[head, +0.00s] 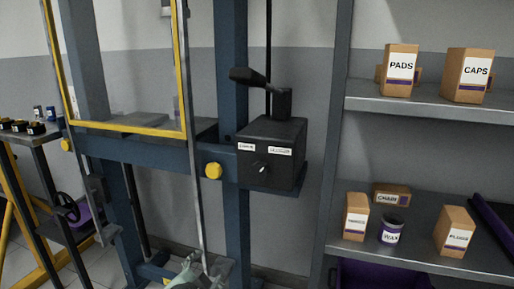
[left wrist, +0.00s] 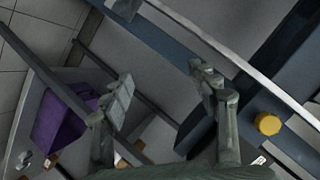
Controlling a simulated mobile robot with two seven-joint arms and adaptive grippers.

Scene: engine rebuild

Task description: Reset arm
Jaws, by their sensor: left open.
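My left gripper (head: 203,268) shows at the bottom edge of the head view, low in front of a blue press frame (head: 229,90). In the left wrist view its two grey-green fingers (left wrist: 161,77) are spread wide, with nothing held between them. The lower part of this gripper and its arm is cut off in the head view. My right gripper is not in view.
A dark control box (head: 271,154) with a lever (head: 252,79) and a yellow knob (head: 213,171) are on the press. A yellow-edged guard (head: 127,129) stands left. Shelves (head: 425,106) at right hold boxes and a wax tin (head: 391,230). The left wrist view shows a purple bin (left wrist: 65,118).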

